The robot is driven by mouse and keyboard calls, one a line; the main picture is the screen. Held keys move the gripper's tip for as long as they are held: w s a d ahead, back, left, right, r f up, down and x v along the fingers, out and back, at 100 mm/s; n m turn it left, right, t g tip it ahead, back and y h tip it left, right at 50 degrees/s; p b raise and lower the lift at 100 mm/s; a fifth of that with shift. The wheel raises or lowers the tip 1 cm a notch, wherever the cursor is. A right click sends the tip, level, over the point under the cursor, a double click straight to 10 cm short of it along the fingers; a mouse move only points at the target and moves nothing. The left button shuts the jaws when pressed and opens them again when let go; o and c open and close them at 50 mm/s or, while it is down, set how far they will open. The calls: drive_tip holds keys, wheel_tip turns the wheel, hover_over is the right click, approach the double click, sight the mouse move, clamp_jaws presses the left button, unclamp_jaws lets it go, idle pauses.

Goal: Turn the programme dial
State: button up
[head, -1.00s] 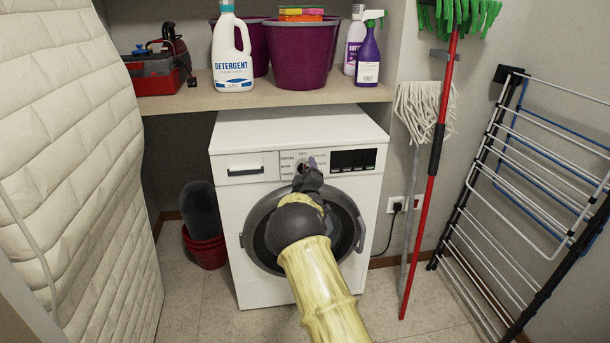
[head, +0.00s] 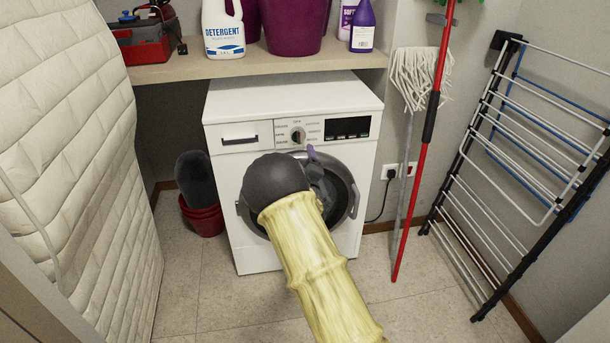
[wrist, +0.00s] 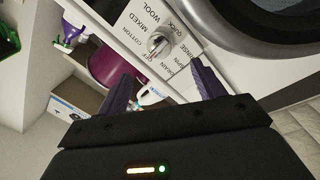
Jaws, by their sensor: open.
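The washing machine (head: 240,195) stands under the shelf, its round door in front. The programme dial (head: 297,136) is a small round knob in the middle of its top panel, between the drawer and the dark display. In the wrist view the silver dial (wrist: 158,45) sits among printed labels such as COTTON, MIXED and WOOL. My gripper (wrist: 160,72) is open and empty, its two dark purple fingers apart. The dial appears beyond the gap between the fingertips, not touched. In the head view one fingertip (head: 311,152) shows just below and right of the dial; my arm hides most of the gripper.
The shelf (head: 300,63) above holds a detergent bottle (head: 222,30), a purple bucket (head: 293,25) and a toolbox (head: 145,47). A mop (head: 420,78), a red pole (head: 425,160) and a drying rack (head: 500,150) stand right. A quilted mattress (head: 70,150) stands left.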

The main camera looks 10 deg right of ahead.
drive_tip(key=s, duration=0.6)
drive_tip(key=shift+s+a+f+p, duration=0.25)
drive_tip(key=shift+s+p, duration=0.1)
drive_tip(key=s+d+f+m+g+y, duration=0.1)
drive_tip(key=s+m+g, duration=1.2)
drive_tip(key=s, duration=2)
wheel_tip(320, 180, up, 32)
drive_tip(key=n+g+p, duration=0.2)
drive_tip(key=g+p, duration=0.1)
drive_tip(key=p, duration=2.9)
drive_tip(key=shift+s+d+r+n+p, duration=0.2)
drive_tip(key=shift+s+n+p, duration=0.1)
drive_tip(key=shift+s+p, duration=0.1)
